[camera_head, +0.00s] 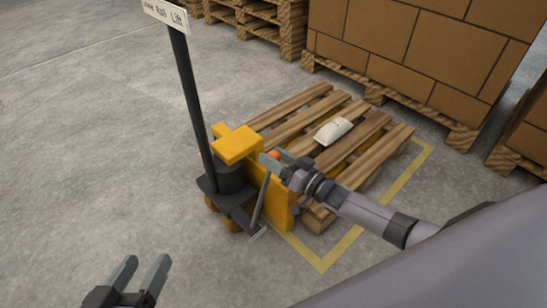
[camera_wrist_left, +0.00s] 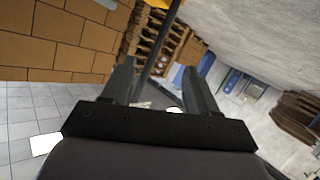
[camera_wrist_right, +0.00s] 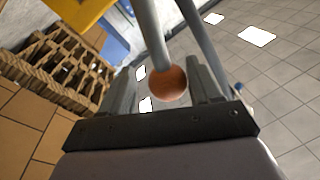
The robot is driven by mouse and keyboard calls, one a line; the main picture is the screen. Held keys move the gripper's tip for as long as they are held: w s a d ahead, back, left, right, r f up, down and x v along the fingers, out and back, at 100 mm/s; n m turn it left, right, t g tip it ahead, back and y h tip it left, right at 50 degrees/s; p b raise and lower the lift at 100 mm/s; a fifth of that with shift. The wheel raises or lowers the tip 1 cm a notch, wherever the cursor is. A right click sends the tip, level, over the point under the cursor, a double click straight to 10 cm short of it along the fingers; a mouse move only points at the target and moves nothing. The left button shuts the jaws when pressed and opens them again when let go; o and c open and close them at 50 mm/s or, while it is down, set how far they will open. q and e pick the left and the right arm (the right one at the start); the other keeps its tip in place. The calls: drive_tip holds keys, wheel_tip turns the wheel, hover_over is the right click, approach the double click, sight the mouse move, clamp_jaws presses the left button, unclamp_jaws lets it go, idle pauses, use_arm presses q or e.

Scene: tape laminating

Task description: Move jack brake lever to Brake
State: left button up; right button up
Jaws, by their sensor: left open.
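The yellow pallet jack (camera_head: 237,144) stands in the middle of the head view, with a dark base and tall handle. Its brake lever (camera_head: 263,203) is a thin grey rod slanting up beside the body. An orange ball knob (camera_head: 274,154) shows at my right gripper (camera_head: 272,163). In the right wrist view the orange knob (camera_wrist_right: 168,82) sits between the fingers of my right gripper (camera_wrist_right: 162,85), which look apart, with a gap on the left. Contact on the right side is unclear. My left gripper (camera_head: 143,266) is open and empty over the floor at lower left.
A wooden pallet (camera_head: 375,160) with a white item (camera_head: 333,131) on it lies behind the jack, inside a yellow floor outline (camera_head: 342,247). Stacked cartons (camera_head: 410,45) on pallets stand behind. The floor at left is clear. A sign (camera_head: 166,14) tops the handle.

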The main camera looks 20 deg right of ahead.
drive_tip(key=shift+a, duration=0.1)
drive_tip(key=shift+s+d+p, duration=0.3)
drive_tip(key=shift+s, duration=0.2)
use_arm(q)
drive_tip(key=shift+w+d+r+n+g+p, duration=0.25)
drive_tip(key=shift+d+p, duration=0.25)
drive_tip(key=shift+p, duration=0.4)
use_arm(e)
drive_tip(key=v, duration=0.6)
use_arm(q)
drive_tip(key=shift+s+a+f, duration=0.1)
drive_tip(key=shift+s+f, duration=0.15)
